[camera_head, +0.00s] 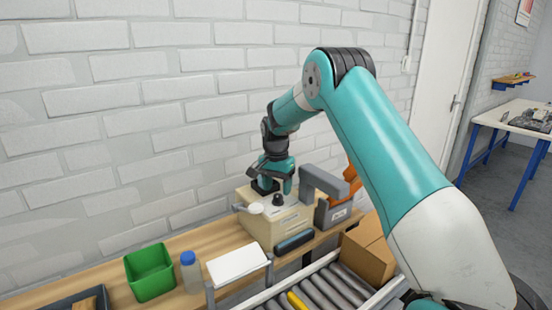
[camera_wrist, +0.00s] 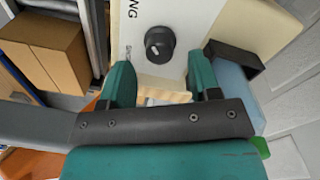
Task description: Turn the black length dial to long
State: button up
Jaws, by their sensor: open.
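The black length dial (camera_wrist: 161,43) sits on the white top panel of a beige machine (camera_wrist: 205,22). A small light mark shows on the dial's left side, and a partly cut-off label stands to its left. In the head view the dial (camera_head: 277,200) stands on the machine's top (camera_head: 255,222). My gripper (camera_wrist: 162,76) is open and empty, its teal fingers spread to either side below the dial in the wrist view, apart from it. In the head view my gripper (camera_head: 274,184) hangs over the back of the machine, just behind the dial.
A cardboard box (camera_head: 368,255) is front right. The brick wall is close behind.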

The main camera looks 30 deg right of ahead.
aim_at(275, 195)
notch_tip(275, 195, up, 15)
jog(key=b, duration=0.1)
jog(key=shift+w+f+b, duration=0.2)
jog(key=shift+b, duration=0.1)
jog(key=shift+a, duration=0.2)
jog(key=s+a+r+n+t+y, duration=0.1)
jog(key=s+a+r+n, duration=0.2)
jog(key=s+a+n, duration=0.95)
jog(key=s+a+f+n+y, duration=0.1)
jog(key=s+a, duration=0.3)
jog(key=s, duration=0.4)
jog(key=s+a+f+n+y, duration=0.1)
jog(key=s+a+f+n, duration=0.1)
jog(key=s+a, duration=0.3)
jog(key=s+a+f+n+y, duration=0.1)
jog(key=s+a+n, duration=0.3)
jog(key=s, duration=0.7)
jog(key=shift+s+a+f+g, duration=0.25)
jog(key=shift+a+f+g, duration=0.05)
jog(key=shift+a+f, duration=0.1)
